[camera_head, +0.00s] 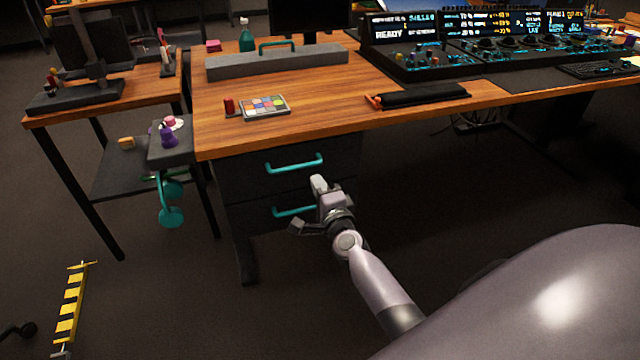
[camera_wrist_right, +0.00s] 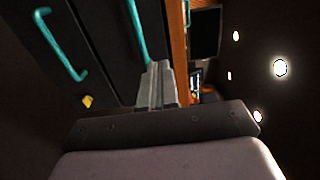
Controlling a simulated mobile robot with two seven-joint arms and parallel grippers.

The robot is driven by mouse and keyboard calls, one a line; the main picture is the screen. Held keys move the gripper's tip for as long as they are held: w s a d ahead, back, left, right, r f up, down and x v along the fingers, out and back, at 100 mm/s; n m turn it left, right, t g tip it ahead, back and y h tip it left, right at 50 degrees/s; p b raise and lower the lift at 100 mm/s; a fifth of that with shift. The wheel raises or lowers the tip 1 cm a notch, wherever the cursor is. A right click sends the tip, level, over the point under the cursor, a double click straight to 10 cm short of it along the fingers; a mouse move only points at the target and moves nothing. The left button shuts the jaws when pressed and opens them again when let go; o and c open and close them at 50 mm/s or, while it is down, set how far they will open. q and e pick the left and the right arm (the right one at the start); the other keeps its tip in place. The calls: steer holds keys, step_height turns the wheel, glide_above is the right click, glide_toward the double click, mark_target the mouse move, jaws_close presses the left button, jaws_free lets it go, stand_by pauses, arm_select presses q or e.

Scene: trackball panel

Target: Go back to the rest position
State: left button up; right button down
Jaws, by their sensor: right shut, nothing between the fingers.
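My right gripper (camera_head: 318,185) is in front of the dark drawer cabinet under the wooden desk, close to its two teal handles. It is shut and empty. In the right wrist view its closed fingers (camera_wrist_right: 156,85) point up the picture, beside the dark drawer fronts. The upper drawer handle (camera_head: 294,163) is above and left of the gripper, and the lower drawer handle (camera_head: 294,211) is partly hidden behind it. Both drawers look closed. My left gripper is not in view.
The wooden desk (camera_head: 330,105) holds a colour chart (camera_head: 264,107), a black wrist rest (camera_head: 425,95) and a trackball panel (camera_head: 480,55) at the back right. A small side table (camera_head: 120,95) stands left. A yellow-black striped bar (camera_head: 70,308) is at lower left. Dark floor is open in front.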

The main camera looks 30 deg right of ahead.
steer(key=shift+s+a, duration=0.1)
steer(key=shift+s, duration=0.3)
steer(key=s+a+f+n+g+y, duration=0.25)
steer(key=s+a+n, duration=0.25)
steer(key=s+n, duration=0.35)
steer(key=s+a+f+n+g+y, duration=0.2)
steer(key=s+a+f+n+g, duration=0.15)
steer(key=s+n, duration=0.5)
steer(key=s+a+f+n+g+y, duration=0.2)
steer(key=s+a+f+n, duration=0.3)
steer(key=s, duration=0.6)
step_height(320, 180, up, 13)
steer(key=d+n+p, duration=0.1)
steer(key=p, duration=1.4)
steer(key=shift+w+t, duration=0.2)
steer(key=shift+t, duration=0.2)
steer(key=shift+r, duration=0.1)
